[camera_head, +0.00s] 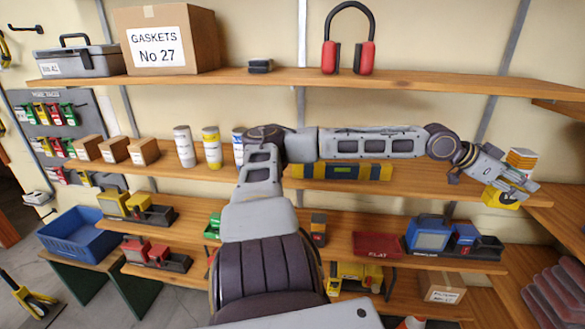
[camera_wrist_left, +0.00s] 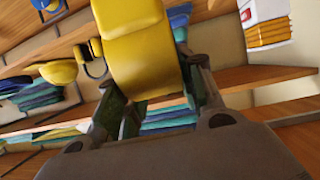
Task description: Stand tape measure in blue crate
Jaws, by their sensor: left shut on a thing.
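The yellow tape measure (camera_head: 498,199) is held by my left gripper (camera_head: 513,190) at the far right of the head view, in front of the middle shelf's right end. In the left wrist view the tape measure (camera_wrist_left: 138,50) fills the top middle, between the two fingers of the left gripper (camera_wrist_left: 160,95), which is shut on it. The blue crate (camera_head: 62,243) stands at the left of the head view on a low stand, far from the gripper. Its visible inside looks empty. My right gripper is not in view.
My left arm spans the middle and hides parts of the shelves. A white and orange box (camera_head: 521,158) stands just behind the gripper. A gaskets carton (camera_head: 168,40) is on top.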

